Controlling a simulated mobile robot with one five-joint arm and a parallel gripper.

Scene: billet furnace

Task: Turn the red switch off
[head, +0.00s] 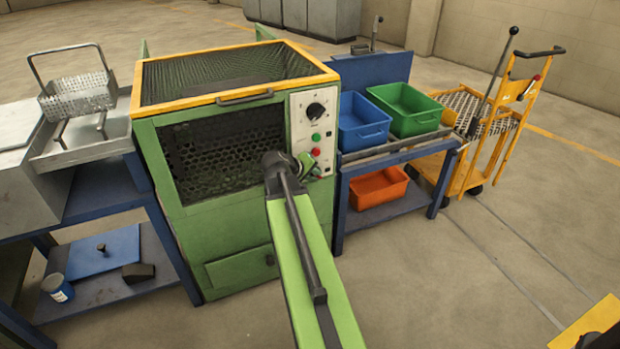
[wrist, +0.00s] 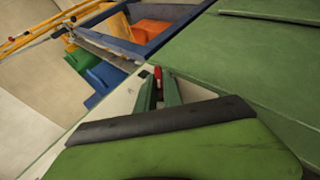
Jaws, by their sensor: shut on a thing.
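The red switch (head: 316,152) is a small red part low on the pale control panel (head: 299,120) at the right of the green furnace's front (head: 215,235). It also shows in the wrist view (wrist: 157,73), between the tips of my gripper's green fingers. My gripper (head: 311,165) is at the panel, shut on the red switch (wrist: 157,88). In the head view my arm's end covers the lower left of the panel. Above the switch are a green button (head: 316,137) and a black knob (head: 316,110).
Right of the furnace, a blue bench (head: 400,155) holds a blue bin (head: 362,125) and a green bin (head: 404,110), with an orange bin (head: 378,188) below. A yellow trolley (head: 520,95) stands farther right. A perforated basket (head: 78,97) is at left. Floor at front right is mostly clear.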

